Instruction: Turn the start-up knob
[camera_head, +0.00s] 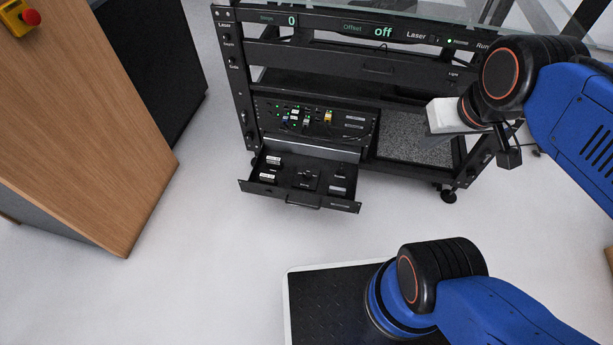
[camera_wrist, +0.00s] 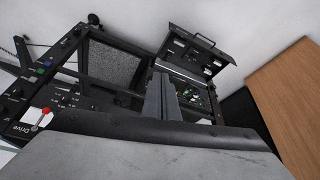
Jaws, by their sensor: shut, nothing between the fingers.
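A black equipment rack (camera_head: 255,105) stands at the upper middle of the head view, with a glass top and several small knobs and lamps on its frame. I cannot tell which of them is the start-up knob. An open drawer (camera_head: 312,203) low on the rack holds dark parts with white labels; it also shows in the wrist view (camera_wrist: 205,50). My gripper (camera_head: 436,116) is shut and empty in front of the rack's right half, apart from the drawer. Its grey fingers show in the wrist view (camera_wrist: 160,98), covering part of the rack.
A panel with green lamps and cables (camera_head: 312,118) sits above the drawer. A red-tipped lever (camera_wrist: 41,120) marked "Drive" is at the wrist view's left. A wooden cabinet (camera_head: 85,120) with a red button stands left. Floor between cabinet and rack is clear.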

